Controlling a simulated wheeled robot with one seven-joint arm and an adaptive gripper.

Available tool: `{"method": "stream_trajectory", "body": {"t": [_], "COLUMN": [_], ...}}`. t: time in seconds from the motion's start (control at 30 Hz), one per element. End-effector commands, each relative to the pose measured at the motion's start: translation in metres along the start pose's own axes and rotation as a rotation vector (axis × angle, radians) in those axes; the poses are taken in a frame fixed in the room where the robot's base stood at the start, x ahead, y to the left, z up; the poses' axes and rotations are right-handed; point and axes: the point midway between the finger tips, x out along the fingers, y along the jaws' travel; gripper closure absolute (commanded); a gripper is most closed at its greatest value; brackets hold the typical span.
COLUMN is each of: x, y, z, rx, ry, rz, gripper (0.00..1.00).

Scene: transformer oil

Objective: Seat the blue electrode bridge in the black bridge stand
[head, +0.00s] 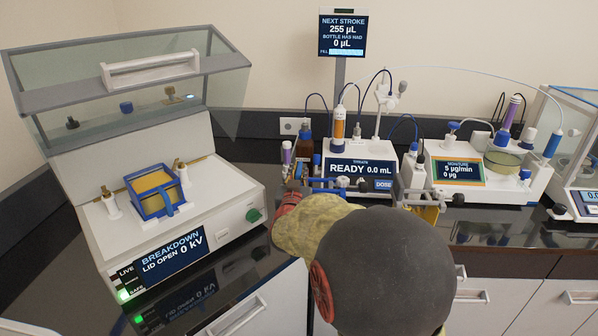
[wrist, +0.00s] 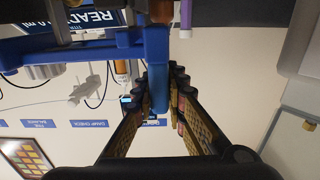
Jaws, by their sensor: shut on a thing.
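In the wrist view the blue electrode bridge (wrist: 128,45) is a long blue bar with an upright blue piece. My gripper (wrist: 158,78) is shut on that upright piece, with a dark finger on each side. The rest of the bar runs to the left, in front of the titrator. In the head view my arm hides most of the gripper. Blue parts show just past the arm, in front of the titrator, but I cannot tell how much of them is the bridge. I cannot make out the black bridge stand in either view.
The breakdown tester (head: 220,208) stands at left with its lid (head: 128,70) open and a blue-framed cell (head: 157,190) inside. The titrator (head: 358,168), moisture unit (head: 458,171) and balance (head: 588,200) line the back. The dark counter (head: 235,262) is bare beside the tester.

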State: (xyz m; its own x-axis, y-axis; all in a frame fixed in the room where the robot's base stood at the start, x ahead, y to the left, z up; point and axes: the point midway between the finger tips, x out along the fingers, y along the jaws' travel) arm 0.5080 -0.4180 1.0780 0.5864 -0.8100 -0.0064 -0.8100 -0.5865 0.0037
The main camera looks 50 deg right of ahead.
Motion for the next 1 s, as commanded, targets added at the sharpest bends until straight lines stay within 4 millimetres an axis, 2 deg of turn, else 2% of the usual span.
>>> {"method": "stream_trajectory", "body": {"t": [1.0], "x": [0.001], "y": [0.000], "z": [0.017], "rx": [0.000], "ry": [0.006], "rz": [0.000], "gripper": [1.00]}}
